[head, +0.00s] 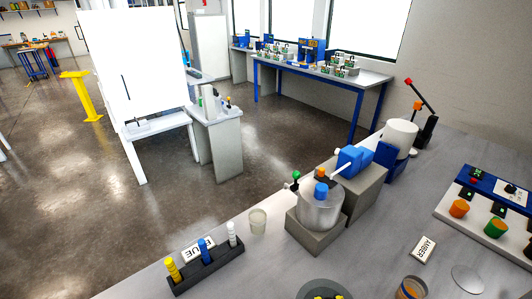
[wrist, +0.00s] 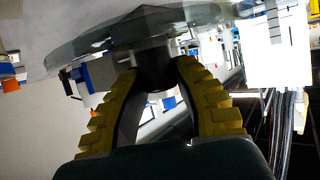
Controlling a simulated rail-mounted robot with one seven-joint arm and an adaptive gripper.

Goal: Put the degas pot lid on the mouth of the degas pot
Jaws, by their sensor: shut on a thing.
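The degas pot (head: 319,214) is a silver cylinder standing upright on a grey block on the bench. Something blue (head: 321,190) shows at its mouth; I cannot tell whether it is inside or on top. The degas pot lid (head: 307,289) is a grey, see-through disc at the bottom edge of the head view, nearer than the pot and apart from it. In the wrist view the lid (wrist: 90,45) spans the top, and its dark knob (wrist: 155,68) is between the yellow fingers. My gripper (wrist: 157,75) is shut on that knob. In the head view my gripper is mostly cut off.
A blue pump (head: 352,160) with a white pipe stands behind the pot. A green-topped lever (head: 296,177) is beside it. A clear cup (head: 257,221) and a dark rack (head: 206,271) stand to the left. An orange-filled jar (head: 410,290) and AMBER card (head: 424,250) are to the right.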

